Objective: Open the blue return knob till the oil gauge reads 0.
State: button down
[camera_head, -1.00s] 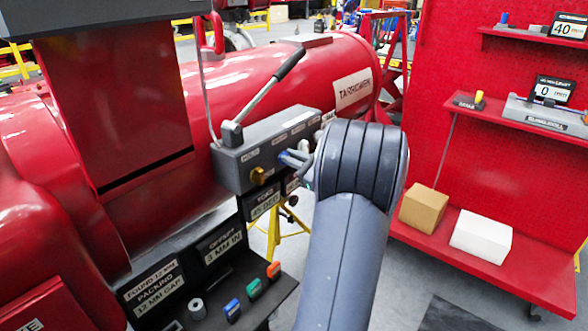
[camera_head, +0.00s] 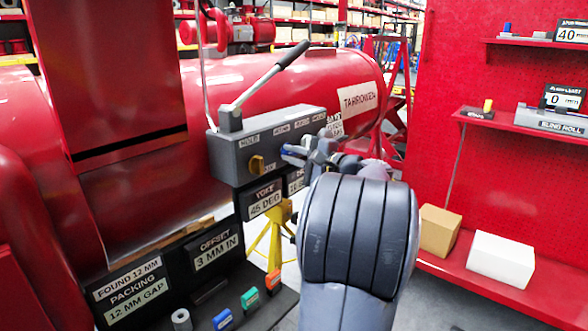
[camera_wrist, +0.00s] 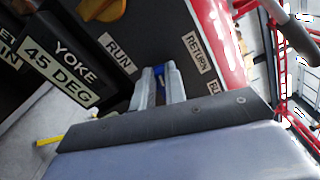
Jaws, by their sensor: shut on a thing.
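The grey pump box (camera_head: 232,158) with a long lever (camera_head: 262,85) stands beside the red tank. The blue return knob (camera_wrist: 160,72) sits on its front face, between my two fingers in the wrist view, near the RETURN label (camera_wrist: 198,52). In the head view a bit of blue (camera_head: 293,151) shows at my fingertips. My gripper (camera_wrist: 161,82) is shut on the knob. The fingers hide most of the knob, so its turn angle cannot be read. I cannot make out an oil gauge in either view.
A YOKE 45 DEG sign (camera_head: 265,198) hangs below the box. A red shelf rack (camera_head: 480,262) with boxes stands at right.

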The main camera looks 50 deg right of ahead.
jog(key=shift+f+n+b, duration=0.3)
jog(key=shift+n+b, duration=0.6)
jog(key=shift+b, duration=0.1)
jog(key=c, duration=1.4)
grip_release()
jog(key=shift+r, duration=0.1)
jog(key=shift+c, duration=0.2)
jog(key=s+p, duration=0.1)
jog(key=s, duration=0.9)
jog(key=shift+s+d, duration=0.4)
